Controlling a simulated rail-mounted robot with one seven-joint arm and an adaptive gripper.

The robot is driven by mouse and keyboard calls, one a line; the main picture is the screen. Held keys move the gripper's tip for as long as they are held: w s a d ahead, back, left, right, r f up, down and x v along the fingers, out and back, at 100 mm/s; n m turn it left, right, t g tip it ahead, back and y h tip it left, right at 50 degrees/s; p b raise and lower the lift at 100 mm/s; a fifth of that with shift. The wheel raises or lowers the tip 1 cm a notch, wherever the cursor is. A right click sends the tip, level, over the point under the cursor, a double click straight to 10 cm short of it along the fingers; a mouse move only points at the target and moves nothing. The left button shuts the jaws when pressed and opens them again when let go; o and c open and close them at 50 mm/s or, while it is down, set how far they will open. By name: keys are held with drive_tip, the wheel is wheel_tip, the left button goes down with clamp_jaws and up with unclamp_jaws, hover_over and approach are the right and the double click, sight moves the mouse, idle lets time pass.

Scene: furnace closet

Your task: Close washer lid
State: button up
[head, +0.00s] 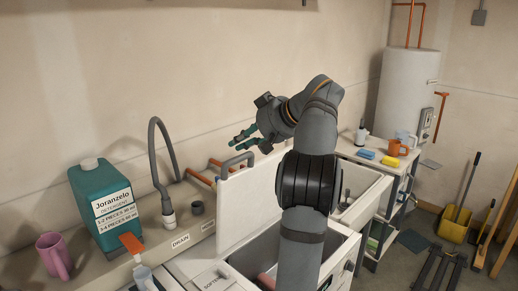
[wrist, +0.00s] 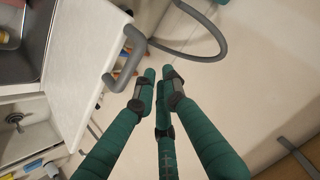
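The washer lid (head: 247,196) is white and stands raised, nearly upright, at the back of the washer (head: 316,262). A grey handle (head: 237,161) sits at the lid's upper edge. My gripper (head: 236,143) is above and behind the lid, close to the handle. In the wrist view the lid (wrist: 95,58) is at the left, and the handle (wrist: 118,70) is just left of my fingertips (wrist: 160,77). The green-wrapped fingers look straight and slightly apart, with nothing between them. Contact with the handle cannot be made out. My arm hides part of the washer's opening.
A grey drain hose (head: 162,150) arches up behind the washer. A sink (head: 365,205) is to the right. The wall is close behind.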

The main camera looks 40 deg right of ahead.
drive_tip(key=a+n, duration=0.1)
drive_tip(key=a+r+n, duration=0.1)
drive_tip(key=a+n, duration=0.1)
drive_tip(key=n, duration=0.1)
drive_tip(key=shift+w+a+r+t, duration=0.1)
drive_tip(key=shift+w+r+t, duration=0.15)
drive_tip(key=shift+r+t, duration=0.05)
clamp_jaws()
drive_tip(key=shift+n, duration=0.5)
drive_tip(key=w+f+p, duration=0.1)
drive_tip(key=f, duration=0.1)
drive_tip(key=w+f+p, duration=0.1)
drive_tip(key=w+f, duration=0.1)
drive_tip(key=w+f+p, duration=0.1)
drive_tip(key=f, duration=0.1)
drive_tip(key=shift+w+f+p, duration=0.25)
drive_tip(key=shift+w+p, duration=0.15)
drive_tip(key=shift+s+f, duration=0.1)
drive_tip(key=shift+s, duration=0.05)
drive_tip(key=shift+f, duration=0.15)
